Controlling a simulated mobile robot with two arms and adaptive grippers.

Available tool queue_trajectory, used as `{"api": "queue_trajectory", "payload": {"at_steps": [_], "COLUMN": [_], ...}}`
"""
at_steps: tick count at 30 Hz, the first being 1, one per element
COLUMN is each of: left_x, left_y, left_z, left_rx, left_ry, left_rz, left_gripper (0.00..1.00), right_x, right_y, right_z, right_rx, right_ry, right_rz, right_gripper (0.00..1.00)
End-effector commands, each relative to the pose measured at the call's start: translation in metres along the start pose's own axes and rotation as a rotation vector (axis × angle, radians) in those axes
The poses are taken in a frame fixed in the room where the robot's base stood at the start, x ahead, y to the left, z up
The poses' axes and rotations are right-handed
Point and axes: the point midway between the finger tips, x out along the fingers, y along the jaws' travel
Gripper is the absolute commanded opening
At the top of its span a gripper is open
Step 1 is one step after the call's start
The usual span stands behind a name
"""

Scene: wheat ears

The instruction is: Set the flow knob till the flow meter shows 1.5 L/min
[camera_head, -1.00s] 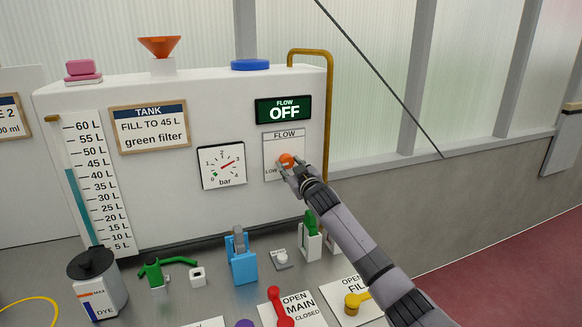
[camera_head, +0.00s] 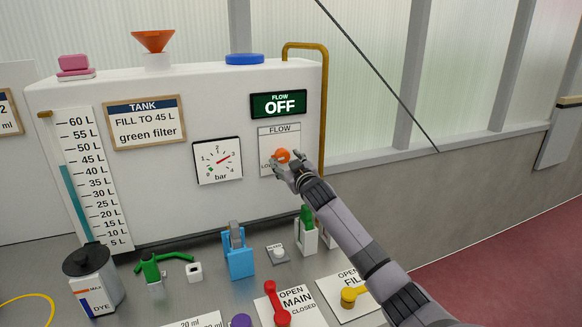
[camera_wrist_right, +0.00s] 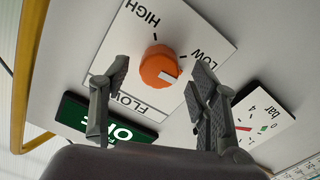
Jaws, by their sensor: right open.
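The orange flow knob (camera_head: 282,156) sits on a white FLOW plate (camera_head: 279,138) on the tank's front. In the right wrist view the knob (camera_wrist_right: 159,67) has a pale pointer mark turned toward the LOW side. The green flow meter (camera_head: 279,104) above the plate reads OFF. My right gripper (camera_head: 290,163) is at the knob in the head view. In the wrist view its fingers (camera_wrist_right: 158,85) are spread, one on each side of the knob, with visible gaps. The knob's lower part is partly hidden by the gripper in the head view. My left gripper is not in view.
A bar gauge (camera_head: 217,160) is left of the knob. A brown pipe (camera_head: 323,110) runs down the tank's right edge. Below on the counter are a blue holder (camera_head: 238,255), a red MAIN lever (camera_head: 277,303) and a yellow FILL valve (camera_head: 352,296).

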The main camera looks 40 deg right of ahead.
Motion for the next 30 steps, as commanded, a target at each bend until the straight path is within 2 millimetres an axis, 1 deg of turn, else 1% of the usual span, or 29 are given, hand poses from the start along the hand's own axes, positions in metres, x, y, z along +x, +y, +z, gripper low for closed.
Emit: {"api": "queue_trajectory", "payload": {"at_steps": [5, 8, 15, 21, 25, 30], "left_x": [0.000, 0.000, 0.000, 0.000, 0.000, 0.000], "left_y": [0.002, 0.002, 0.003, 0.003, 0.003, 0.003], "left_z": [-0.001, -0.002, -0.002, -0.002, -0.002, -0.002], "left_rx": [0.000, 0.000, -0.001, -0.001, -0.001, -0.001], "left_ry": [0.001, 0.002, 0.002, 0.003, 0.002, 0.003], "left_rz": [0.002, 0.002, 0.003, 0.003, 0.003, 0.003], "left_gripper": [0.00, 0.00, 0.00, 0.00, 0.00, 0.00], "right_x": [-0.016, -0.032, -0.075, -0.104, -0.114, -0.119], "right_y": [-0.001, -0.001, -0.001, -0.001, -0.001, 0.000], "right_z": [0.002, 0.001, 0.002, 0.002, 0.001, 0.001], "right_rx": [-0.001, -0.004, -0.002, 0.000, 0.000, 0.000], "right_ry": [-0.001, 0.000, -0.001, -0.002, -0.002, -0.001], "right_rz": [-0.002, -0.002, -0.003, -0.002, -0.001, 0.000], "right_gripper": [0.55, 0.55, 0.55, 0.55, 0.55, 0.55]}}
